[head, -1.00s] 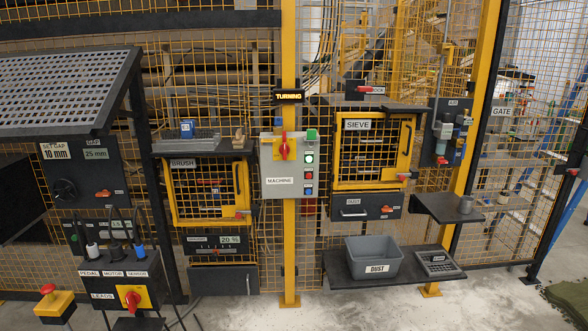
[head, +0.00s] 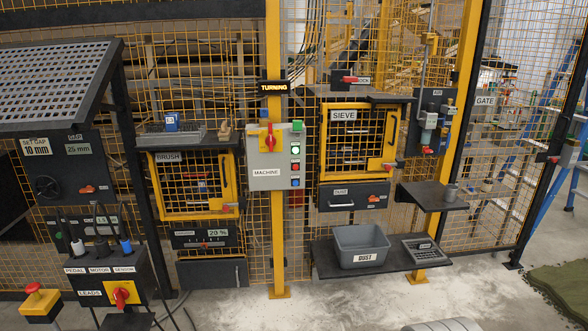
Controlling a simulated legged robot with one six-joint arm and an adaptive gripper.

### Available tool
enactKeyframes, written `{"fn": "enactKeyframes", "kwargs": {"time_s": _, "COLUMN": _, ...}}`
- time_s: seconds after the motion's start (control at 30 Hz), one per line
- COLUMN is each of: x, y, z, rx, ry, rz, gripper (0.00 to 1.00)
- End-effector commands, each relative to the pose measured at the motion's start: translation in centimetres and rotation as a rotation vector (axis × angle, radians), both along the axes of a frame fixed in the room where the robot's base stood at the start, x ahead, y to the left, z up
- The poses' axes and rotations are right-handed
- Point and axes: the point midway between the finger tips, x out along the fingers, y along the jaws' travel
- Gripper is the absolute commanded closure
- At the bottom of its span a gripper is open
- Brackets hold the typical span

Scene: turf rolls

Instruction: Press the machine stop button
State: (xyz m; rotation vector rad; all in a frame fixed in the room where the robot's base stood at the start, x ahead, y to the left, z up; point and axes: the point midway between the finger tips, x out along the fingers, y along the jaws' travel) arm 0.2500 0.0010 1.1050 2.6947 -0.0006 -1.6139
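The grey machine control box (head: 266,178), labelled MACHINE, is mounted on a yellow post in the middle of the head view. A red rotary switch on a yellow plate (head: 269,138) sits at its upper left. The button labels are too small to read. A lit sign (head: 273,87) above the box reads TURNING.
A red mushroom button on a yellow box (head: 38,296) stands at the lower left, beside a LEADS box with a red rotary switch (head: 121,295). A shelf (head: 325,262) with a grey DUST bin (head: 362,246) juts out at lower right. The floor in front is clear.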

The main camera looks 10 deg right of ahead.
Motion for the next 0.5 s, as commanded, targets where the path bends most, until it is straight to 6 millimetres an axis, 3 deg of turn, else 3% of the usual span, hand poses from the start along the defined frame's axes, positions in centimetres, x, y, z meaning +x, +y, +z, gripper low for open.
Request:
{"fn": "enactKeyframes", "kwargs": {"time_s": 0.27, "x": 0.00, "y": 0.00, "z": 0.00, "rx": 0.000, "ry": 0.000, "rz": 0.000, "gripper": 0.60}}
{"fn": "enactKeyframes", "kwargs": {"time_s": 0.3, "x": 0.00, "y": 0.00, "z": 0.00, "rx": 0.000, "ry": 0.000, "rz": 0.000, "gripper": 0.64}}
{"fn": "enactKeyframes", "kwargs": {"time_s": 0.37, "x": 0.00, "y": 0.00, "z": 0.00, "rx": 0.000, "ry": 0.000, "rz": 0.000, "gripper": 0.91}}
{"fn": "enactKeyframes", "kwargs": {"time_s": 0.4, "x": 0.00, "y": 0.00, "z": 0.00, "rx": 0.000, "ry": 0.000, "rz": 0.000, "gripper": 1.00}}
{"fn": "enactKeyframes", "kwargs": {"time_s": 0.5, "x": 0.00, "y": 0.00, "z": 0.00, "rx": 0.000, "ry": 0.000, "rz": 0.000, "gripper": 1.00}}
